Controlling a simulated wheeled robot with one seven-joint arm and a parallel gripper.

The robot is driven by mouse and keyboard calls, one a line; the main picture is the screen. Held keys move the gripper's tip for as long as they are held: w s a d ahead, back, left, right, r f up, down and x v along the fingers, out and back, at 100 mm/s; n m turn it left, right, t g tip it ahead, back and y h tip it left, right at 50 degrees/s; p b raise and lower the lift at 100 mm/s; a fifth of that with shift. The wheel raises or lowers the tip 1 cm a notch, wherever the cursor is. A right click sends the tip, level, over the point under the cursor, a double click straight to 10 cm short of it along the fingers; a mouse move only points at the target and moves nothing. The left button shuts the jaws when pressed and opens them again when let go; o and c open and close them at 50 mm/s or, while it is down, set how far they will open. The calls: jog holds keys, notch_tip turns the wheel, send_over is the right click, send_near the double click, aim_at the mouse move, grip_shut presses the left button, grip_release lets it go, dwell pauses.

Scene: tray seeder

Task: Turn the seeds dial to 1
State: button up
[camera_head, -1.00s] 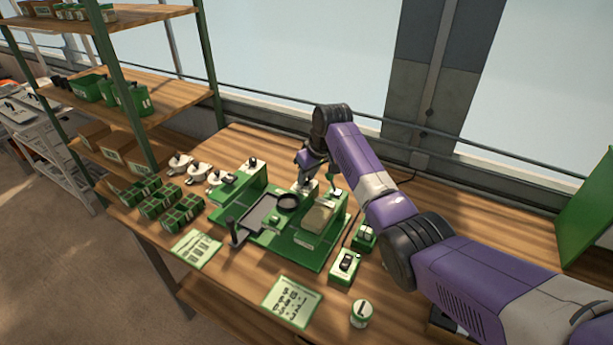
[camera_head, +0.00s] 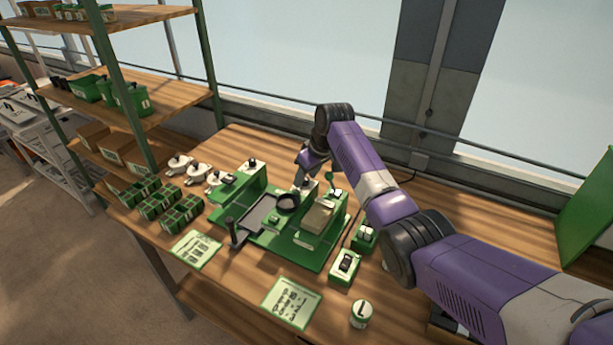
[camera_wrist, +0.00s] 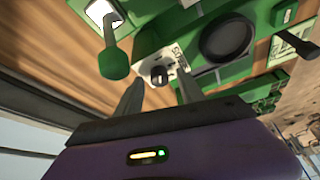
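The seeds dial (camera_wrist: 159,74) is a dark knob on a white plate lettered SEEDS, on the green seeder (camera_wrist: 205,75) in the wrist view. My gripper (camera_wrist: 160,86) is open, its two dark fingers apart and pointing toward the dial, which shows between and just beyond their tips. I cannot tell whether either finger touches it, nor read the dial's setting. In the head view my gripper (camera_head: 301,180) is at the back of the seeder (camera_head: 312,262), and the knob itself is too small to make out.
A green-knobbed lever (camera_wrist: 115,62) stands close left of the fingers in the wrist view. A black round bowl (camera_head: 288,202) sits beside the gripper. A switch box (camera_head: 345,267), cards (camera_head: 291,302) and green seed trays (camera_head: 180,215) lie around the seeder.

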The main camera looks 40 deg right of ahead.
jog(key=b+v, duration=0.1)
jog(key=v, duration=0.6)
jog(key=shift+r, duration=0.4)
jog(key=shift+s, duration=0.15)
